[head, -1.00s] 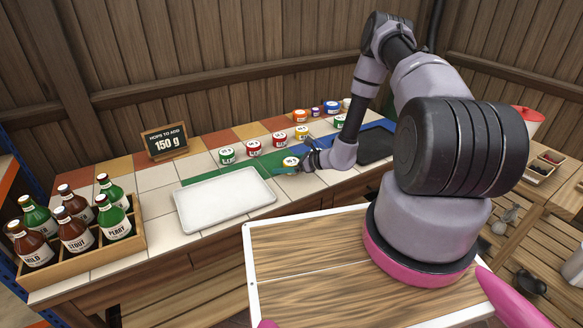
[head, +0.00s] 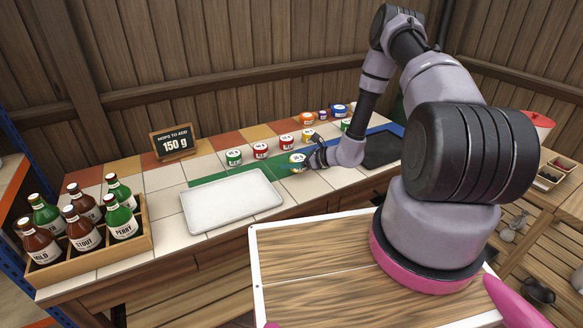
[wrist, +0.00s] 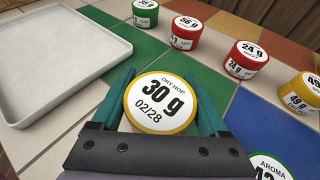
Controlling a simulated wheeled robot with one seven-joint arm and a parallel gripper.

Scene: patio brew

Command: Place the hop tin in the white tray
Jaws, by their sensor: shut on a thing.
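The hop tin, a round yellow tin (wrist: 162,103) with a white lid reading "DRY HOP 30 g 02/28", sits between the green fingers of my gripper (wrist: 165,95) in the wrist view. My gripper is shut on its sides. In the head view the tin (head: 297,160) is over the green and blue tiles, right of the tray; whether it touches the tiles I cannot tell. The white tray (head: 232,201) is empty and flat on the counter.
Behind the held tin stand a green tin (wrist: 145,12), two red tins (wrist: 187,32) (wrist: 245,62) and a yellow tin (wrist: 302,92). A green-edged "AROMA" tin (wrist: 268,167) is close on the right. A bottle crate (head: 140,225) stands left of the tray, a hops sign (head: 172,142) behind.

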